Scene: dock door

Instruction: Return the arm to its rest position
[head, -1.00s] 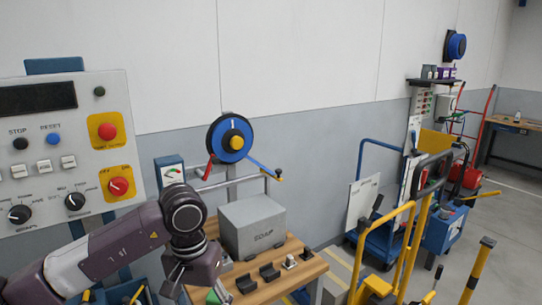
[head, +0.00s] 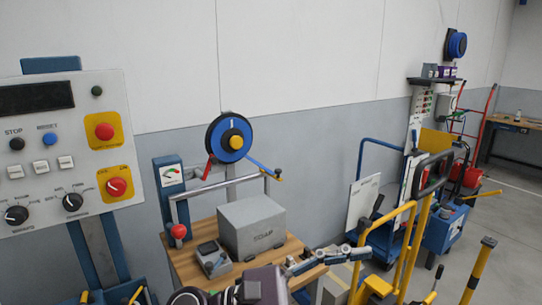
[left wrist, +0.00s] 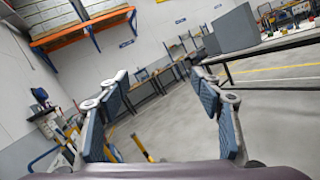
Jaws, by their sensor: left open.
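My left arm comes in at the bottom middle of the head view, low in front of the wooden bench. My left gripper (head: 332,258) points to the right there, past the bench's right end, with its fingers spread. In the left wrist view my left gripper (left wrist: 160,92) is wide open, with two grey-blue pads far apart and nothing between them. Beyond the pads are open floor and distant benches. My right gripper is in neither view.
A grey control panel (head: 62,150) stands at the left. A blue-yellow reel (head: 231,138) hangs on the wall. Yellow-railed carts (head: 398,250) stand at the right.

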